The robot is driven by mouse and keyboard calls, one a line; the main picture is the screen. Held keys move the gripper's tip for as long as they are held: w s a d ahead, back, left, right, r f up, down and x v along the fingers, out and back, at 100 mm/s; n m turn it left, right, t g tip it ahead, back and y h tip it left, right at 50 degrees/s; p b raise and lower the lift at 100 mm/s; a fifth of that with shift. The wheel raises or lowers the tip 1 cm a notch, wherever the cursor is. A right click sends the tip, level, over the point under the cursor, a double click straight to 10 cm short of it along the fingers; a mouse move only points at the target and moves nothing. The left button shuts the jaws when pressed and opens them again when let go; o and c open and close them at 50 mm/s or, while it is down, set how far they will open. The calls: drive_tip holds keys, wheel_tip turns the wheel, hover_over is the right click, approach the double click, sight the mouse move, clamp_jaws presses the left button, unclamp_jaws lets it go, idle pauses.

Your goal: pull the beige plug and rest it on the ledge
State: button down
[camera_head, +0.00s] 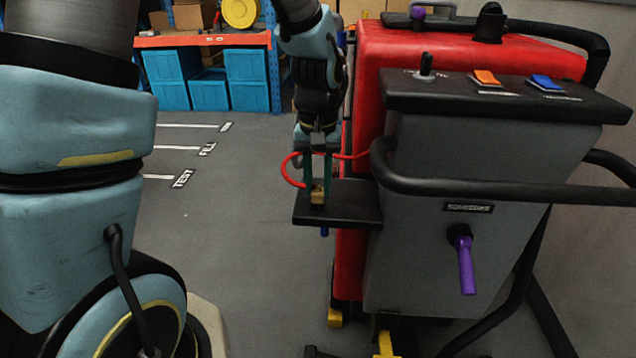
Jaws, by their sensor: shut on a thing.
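The beige plug (317,197) is small and sits between the fingertips of my gripper (317,188), which points down and is shut on it. The fingers hide part of the plug. The plug is at the black ledge (355,208), near its left end; I cannot tell whether it touches the top or is a little above it. The ledge juts left from the side of the red and grey scrubber (445,200). A red cord (287,170) loops left of the fingers and also runs right to the scrubber.
A black handle bar (470,188) curves around the scrubber's front. A purple lever (466,265) hangs below it. A small blue part (324,231) shows under the ledge. Blue bins (208,92) stand on a rack at the back. The floor left of the ledge is clear.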

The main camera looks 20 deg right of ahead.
sight(318, 189)
drive_tip(key=shift+r+p, duration=2.3)
drive_tip(key=shift+r, duration=0.25)
drive_tip(key=shift+w, duration=0.1)
